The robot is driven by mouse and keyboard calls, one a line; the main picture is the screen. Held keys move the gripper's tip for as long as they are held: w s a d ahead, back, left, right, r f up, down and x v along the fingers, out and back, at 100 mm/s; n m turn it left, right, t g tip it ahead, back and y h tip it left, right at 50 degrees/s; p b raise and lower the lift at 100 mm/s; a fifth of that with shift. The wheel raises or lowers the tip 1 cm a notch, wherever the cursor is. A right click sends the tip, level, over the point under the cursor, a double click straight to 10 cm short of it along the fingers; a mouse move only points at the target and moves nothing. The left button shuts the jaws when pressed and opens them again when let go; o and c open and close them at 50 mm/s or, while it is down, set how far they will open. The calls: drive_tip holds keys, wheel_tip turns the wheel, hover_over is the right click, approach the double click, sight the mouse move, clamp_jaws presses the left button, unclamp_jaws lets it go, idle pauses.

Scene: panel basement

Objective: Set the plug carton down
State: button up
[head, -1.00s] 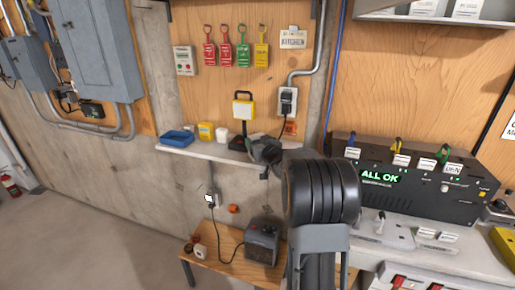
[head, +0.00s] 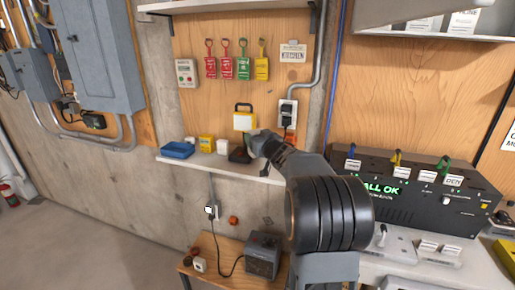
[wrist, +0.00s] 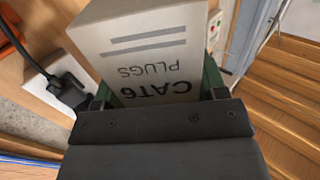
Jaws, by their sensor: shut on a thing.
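The plug carton (wrist: 150,45) is a pale box printed "CAT6 PLUGS", with the text upside down in the wrist view. My gripper (wrist: 157,85) is shut on it, with a green finger at each side. In the head view my gripper (head: 257,142) is at the right part of the wall shelf (head: 205,165), in front of the wooden panel. I cannot make out the carton in the head view; the arm appears to hide it. Whether the carton touches the shelf cannot be told.
A blue tray (head: 177,150), a yellow box (head: 206,144) and a white box (head: 223,146) stand on the shelf, left of my gripper. A yellow work lamp (head: 243,121) stands close by. A black plug (wrist: 68,88) sits in the wall outlet beside the carton.

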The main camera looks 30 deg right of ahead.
drive_tip(key=shift+s+a+r+n+y+b, duration=0.4)
drive_tip(key=shift+s+a+r+b, duration=0.7)
drive_tip(key=shift+s+a, duration=2.65)
drive_tip(key=shift+s+a+r+n+y+b, duration=0.2)
drive_tip(key=shift+s+a+r+y+b, duration=0.8)
drive_tip(key=shift+s+a, duration=2.65)
drive_tip(key=w+a+f+h+p, duration=0.1)
drive_tip(key=w+f, duration=0.3)
drive_tip(key=f, duration=0.6)
drive_tip(key=w+a+f+h+p, duration=0.1)
drive_tip(key=w+f, duration=0.2)
drive_tip(key=f, duration=0.8)
drive_tip(key=s+a+f, duration=0.2)
drive_tip(key=f, duration=0.8)
drive_tip(key=s+a+f+p, duration=0.1)
drive_tip(key=s+a+f, duration=0.1)
drive_tip(key=f, duration=0.8)
drive_tip(key=shift+s+m, duration=0.4)
drive_tip(key=shift+s, duration=0.1)
